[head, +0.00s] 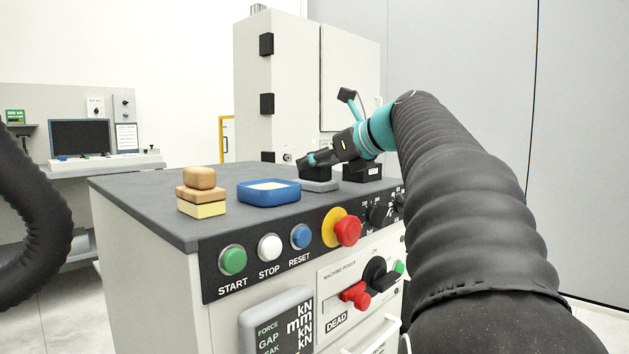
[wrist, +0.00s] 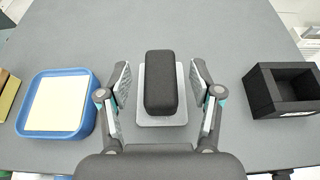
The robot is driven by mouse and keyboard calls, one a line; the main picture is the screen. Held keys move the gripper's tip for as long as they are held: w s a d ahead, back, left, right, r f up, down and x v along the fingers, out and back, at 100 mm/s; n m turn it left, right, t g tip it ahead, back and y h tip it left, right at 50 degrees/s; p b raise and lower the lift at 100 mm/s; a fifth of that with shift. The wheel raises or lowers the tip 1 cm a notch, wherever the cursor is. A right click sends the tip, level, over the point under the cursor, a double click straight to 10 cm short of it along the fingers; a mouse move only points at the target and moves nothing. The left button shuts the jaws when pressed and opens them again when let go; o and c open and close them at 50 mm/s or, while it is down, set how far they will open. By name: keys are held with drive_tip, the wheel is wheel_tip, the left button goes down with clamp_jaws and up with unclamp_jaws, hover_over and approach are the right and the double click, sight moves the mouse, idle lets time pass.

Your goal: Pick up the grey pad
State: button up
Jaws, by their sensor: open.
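The grey pad (wrist: 160,84) is a dark, rounded oblong block in the wrist view. It rests on a light grey flat plate (wrist: 153,121), which shows in the head view (head: 321,186) on the worktop. My gripper (wrist: 161,82) is open, with one finger on each side of the pad and a visible gap on both sides. In the head view my gripper (head: 318,160) is low over the plate, and it is hard to tell the pad apart from the dark fingers there.
A blue tray (wrist: 87,130) with a cream sheet lies left of the plate. A black open box (wrist: 262,97) stands to the right. A wooden block stack with a yellow base (head: 201,194) is farther left. Buttons and a red knob (head: 348,231) line the worktop's front.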

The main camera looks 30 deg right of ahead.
drive_tip(key=shift+w+a+f, duration=0.25)
drive_tip(key=shift+w, duration=0.3)
clamp_jaws()
drive_tip(key=shift+r, duration=0.15)
